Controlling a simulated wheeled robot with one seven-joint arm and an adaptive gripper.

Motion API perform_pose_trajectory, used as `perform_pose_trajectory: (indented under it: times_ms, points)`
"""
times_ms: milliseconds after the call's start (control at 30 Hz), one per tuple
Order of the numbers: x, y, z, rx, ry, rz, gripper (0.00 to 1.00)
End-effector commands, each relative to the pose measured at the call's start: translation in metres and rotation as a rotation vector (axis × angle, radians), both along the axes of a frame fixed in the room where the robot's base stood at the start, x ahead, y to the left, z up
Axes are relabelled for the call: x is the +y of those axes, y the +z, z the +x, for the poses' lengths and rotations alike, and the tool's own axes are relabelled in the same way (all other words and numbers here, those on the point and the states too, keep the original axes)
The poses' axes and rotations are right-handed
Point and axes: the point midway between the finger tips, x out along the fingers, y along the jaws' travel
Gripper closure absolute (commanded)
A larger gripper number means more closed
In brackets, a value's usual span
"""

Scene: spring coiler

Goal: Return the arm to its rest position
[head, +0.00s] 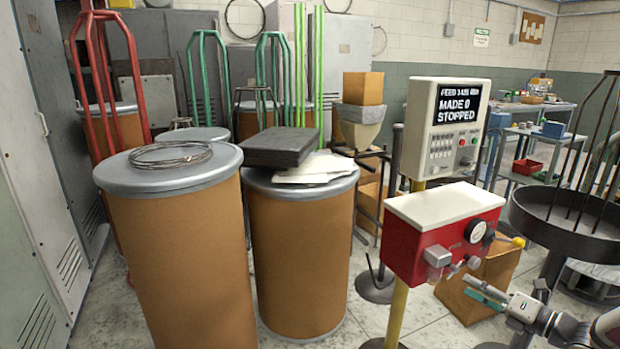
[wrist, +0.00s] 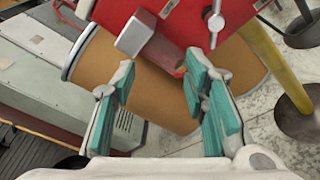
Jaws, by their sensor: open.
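My gripper (head: 487,298) shows at the lower right of the head view, in front of and below the red box (head: 428,235) on its yellow post. In the wrist view my gripper (wrist: 158,88) has its two green-padded fingers apart with nothing between them. The red box also fills the top of the wrist view (wrist: 185,18), just beyond the fingertips. My arm (head: 560,325) reaches in from the lower right corner.
Two brown drums (head: 180,255) (head: 300,250) stand at left and centre. A control panel (head: 448,130) reads "MADE 0 STOPPED". A round dark tray stand (head: 565,215) is close to my arm on the right. A cardboard box (head: 480,288) sits behind the gripper.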

Motion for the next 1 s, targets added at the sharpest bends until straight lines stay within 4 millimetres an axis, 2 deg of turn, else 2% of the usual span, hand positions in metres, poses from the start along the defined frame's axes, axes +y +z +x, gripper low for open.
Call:
perform_pose_trajectory:
  times_ms: [33,100,267,400,500,700,800,1000]
  points:
    - [0.026,0.020,0.002,-0.022,0.088,-0.089,0.60]
    - [0.058,0.041,-0.002,-0.055,0.207,-0.213,0.60]
    - [0.128,0.082,-0.022,-0.149,0.477,-0.479,0.60]
    - [0.181,0.111,-0.051,-0.250,0.709,-0.694,0.60]
    - [0.214,0.130,-0.077,-0.334,0.873,-0.839,0.60]
    - [0.263,0.159,-0.137,-0.521,1.192,-1.106,0.60]
    - [0.280,0.172,-0.169,-0.626,1.347,-1.229,0.60]
    - [0.298,0.190,-0.235,-0.848,1.645,-1.453,0.60]
